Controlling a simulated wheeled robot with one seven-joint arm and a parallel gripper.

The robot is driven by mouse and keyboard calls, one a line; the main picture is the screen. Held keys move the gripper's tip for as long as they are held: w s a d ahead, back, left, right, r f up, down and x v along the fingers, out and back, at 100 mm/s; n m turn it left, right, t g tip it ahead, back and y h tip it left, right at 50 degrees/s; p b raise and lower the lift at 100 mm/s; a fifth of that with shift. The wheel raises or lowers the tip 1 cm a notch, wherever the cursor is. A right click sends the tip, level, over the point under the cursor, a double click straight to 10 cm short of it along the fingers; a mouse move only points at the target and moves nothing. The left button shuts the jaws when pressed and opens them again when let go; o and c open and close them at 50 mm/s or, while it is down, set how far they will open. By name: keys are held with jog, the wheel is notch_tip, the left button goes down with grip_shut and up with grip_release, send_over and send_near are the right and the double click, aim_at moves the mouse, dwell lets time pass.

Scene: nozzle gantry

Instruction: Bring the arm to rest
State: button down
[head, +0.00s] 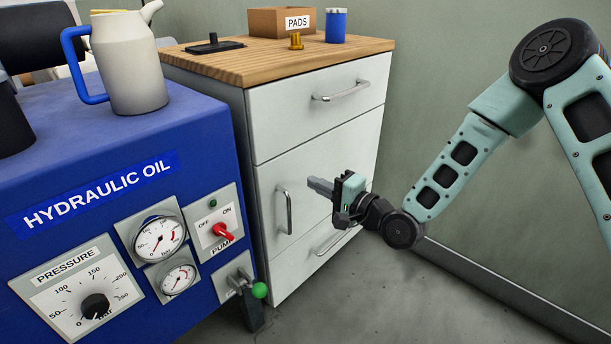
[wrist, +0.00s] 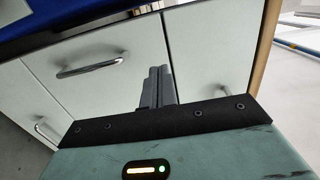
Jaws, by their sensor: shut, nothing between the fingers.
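My gripper (head: 321,187) is in front of the white cabinet (head: 265,142), with its fingers pointing left toward the middle door. The fingers are together and nothing is between them. In the wrist view the grey fingers (wrist: 157,87) stand side by side before the white fronts. The arm reaches in from the right of the head view, bent at the elbow. I cannot tell how far the fingertips are from the door. The middle door's handle (head: 285,210) is left of the fingertips, apart from them in the head view.
A blue hydraulic oil unit (head: 180,110) with gauges, a red switch (head: 222,231) and a green-knobbed lever (head: 259,290) stands at left. A jug (head: 130,65) is on it. The cabinet's wooden top (head: 255,62) holds a PADS box (head: 268,22). Floor (head: 375,290) is clear at front right.

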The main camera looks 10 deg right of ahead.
jog(key=s+a+n+g+h, duration=0.2)
jog(key=s+n+g+h, duration=0.3)
jog(key=s+n+g, duration=0.45)
jog(key=s+d+r+n+g+h, duration=0.1)
jog(key=s+d+r+n+h, duration=0.15)
jog(key=s, duration=0.55)
jog(key=s+d+r+n+g+h, duration=0.1)
jog(key=s+d+r+n+h, duration=0.15)
jog(key=s, duration=0.55)
jog(key=s+d+r+n+g+h, duration=0.2)
jog(key=s+r+n, duration=0.1)
jog(key=s, duration=0.6)
notch_tip(320, 180, up, 26)
jog(key=p, duration=2.7)
jog(key=shift+w+r, duration=0.25)
jog(key=shift+w, duration=0.15)
jog(key=shift+a+m, duration=0.1)
jog(key=shift+m, duration=0.15)
